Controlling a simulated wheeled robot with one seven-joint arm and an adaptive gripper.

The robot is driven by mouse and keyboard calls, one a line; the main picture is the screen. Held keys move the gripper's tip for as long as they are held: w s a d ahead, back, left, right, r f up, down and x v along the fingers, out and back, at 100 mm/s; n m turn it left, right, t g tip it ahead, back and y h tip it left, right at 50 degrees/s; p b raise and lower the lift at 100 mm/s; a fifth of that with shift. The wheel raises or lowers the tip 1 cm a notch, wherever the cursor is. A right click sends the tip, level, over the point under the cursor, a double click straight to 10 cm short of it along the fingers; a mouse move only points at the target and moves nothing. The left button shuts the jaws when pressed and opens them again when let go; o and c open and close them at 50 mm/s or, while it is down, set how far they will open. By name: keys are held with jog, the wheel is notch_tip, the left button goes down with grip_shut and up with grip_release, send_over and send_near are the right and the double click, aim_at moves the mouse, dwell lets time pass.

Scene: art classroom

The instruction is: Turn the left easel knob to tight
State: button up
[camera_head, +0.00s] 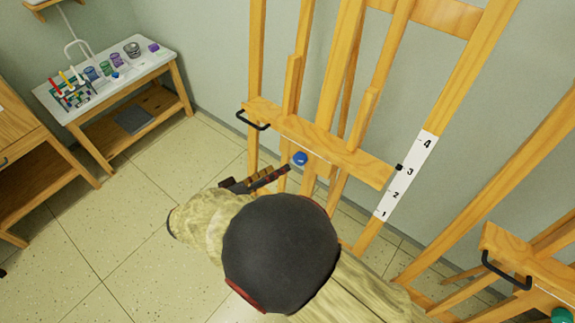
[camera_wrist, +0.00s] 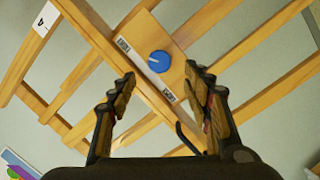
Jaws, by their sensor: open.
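The left easel (camera_head: 325,140) is light wood and stands against the wall. Its blue round knob (camera_head: 299,158) sits under the front ledge in the head view. In the wrist view the knob (camera_wrist: 158,62) has a white pointer line and sits between two printed labels (camera_wrist: 124,46) and (camera_wrist: 169,97), too small to read surely. The pointer slants toward the upper-left side. My gripper (camera_head: 262,178) is open and empty, just left of and below the knob in the head view. In the wrist view both fingers (camera_wrist: 160,82) point toward the knob, apart from it.
A black handle (camera_head: 252,121) sticks out at the ledge's left end. A numbered white scale (camera_head: 406,177) is on the right post. Another easel with a green knob (camera_head: 563,315) stands at right. A side table (camera_head: 160,64) with art supplies is at left. The floor between is clear.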

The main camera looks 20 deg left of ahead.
jog(key=v, duration=0.4)
dwell(0.5)
